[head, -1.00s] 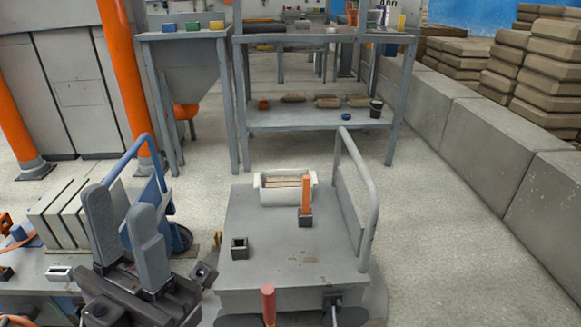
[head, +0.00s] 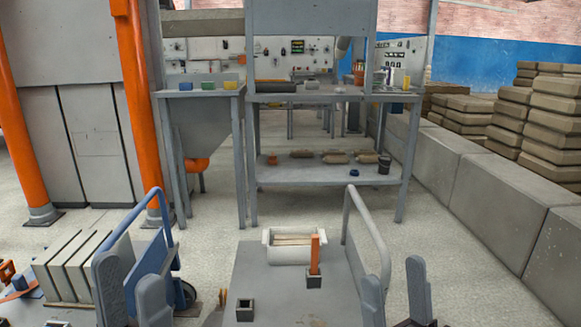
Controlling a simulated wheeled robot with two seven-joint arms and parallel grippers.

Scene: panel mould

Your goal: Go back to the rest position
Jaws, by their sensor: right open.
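My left gripper (head: 129,271) is at the bottom left of the head view, with its two grey fingers pointing up and a gap between them. It is open, with nothing visible between the fingers, and it stands in front of the blue-handled cart. My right gripper (head: 394,272) is at the bottom right, fingers up and well apart, open and empty. The lower parts of both grippers are cut off by the frame edge.
A white box (head: 294,257) with wooden strips, an orange bar (head: 315,250) upright in a dark holder and an empty dark holder (head: 245,310) are on the cart. Grey panels (head: 75,262) stand at left. A shelved bench (head: 330,178) is behind; floor between is clear.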

